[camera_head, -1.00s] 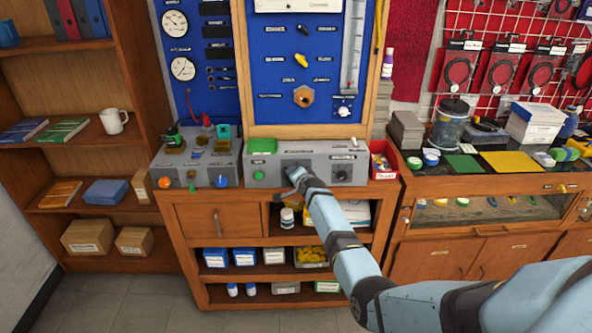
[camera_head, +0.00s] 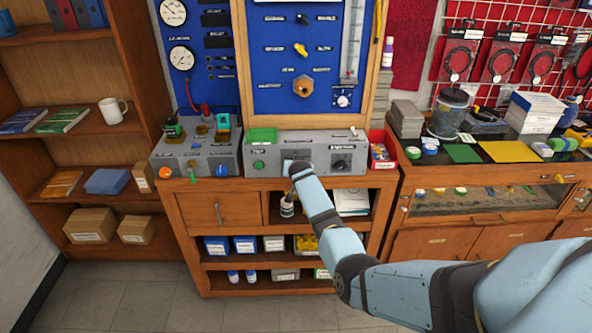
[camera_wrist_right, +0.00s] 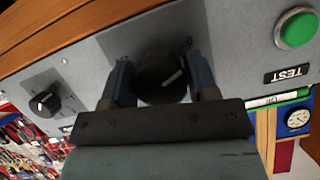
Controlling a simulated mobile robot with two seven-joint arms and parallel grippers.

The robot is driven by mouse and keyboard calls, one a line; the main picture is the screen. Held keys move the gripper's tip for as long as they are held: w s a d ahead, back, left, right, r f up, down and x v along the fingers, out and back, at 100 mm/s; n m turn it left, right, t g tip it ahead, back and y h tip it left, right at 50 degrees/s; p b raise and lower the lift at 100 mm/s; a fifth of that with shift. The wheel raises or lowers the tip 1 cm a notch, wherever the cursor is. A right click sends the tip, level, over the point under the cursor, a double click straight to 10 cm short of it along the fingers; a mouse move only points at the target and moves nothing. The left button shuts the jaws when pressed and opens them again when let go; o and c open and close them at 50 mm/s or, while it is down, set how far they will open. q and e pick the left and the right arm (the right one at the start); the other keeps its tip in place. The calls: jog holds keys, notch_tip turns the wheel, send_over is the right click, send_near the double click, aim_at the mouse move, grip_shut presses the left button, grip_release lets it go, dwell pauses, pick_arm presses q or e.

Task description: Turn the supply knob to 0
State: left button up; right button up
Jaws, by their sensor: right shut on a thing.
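A black round knob (camera_wrist_right: 160,80) with a white pointer line sits on the front of the grey control box (camera_head: 268,169). I take it for the supply knob; its name label is not readable. My right gripper (camera_wrist_right: 160,88) is shut on it, one finger on each side. A "0" mark (camera_wrist_right: 189,41) shows on the panel beyond the knob. The pointer slants up and right, roughly to that side; I cannot tell whether it lines up. In the head view my right gripper (camera_head: 294,170) hides most of this knob. My left gripper is not in view.
A green TEST button (camera_wrist_right: 297,28) and a second black knob (camera_wrist_right: 45,103) flank the held knob; the second knob also shows in the head view (camera_head: 341,163). A red bin (camera_head: 381,153) stands right of the box. The blue board (camera_head: 275,80) rises behind.

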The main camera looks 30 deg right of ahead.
jog(key=shift+f, duration=0.1)
jog(key=shift+n, duration=0.4)
jog(key=o, duration=0.9)
jog(key=shift+s, duration=0.1)
jog(key=v, duration=1.3)
jog(key=shift+s+a+r, duration=0.1)
jog(key=shift+a+r, duration=0.25)
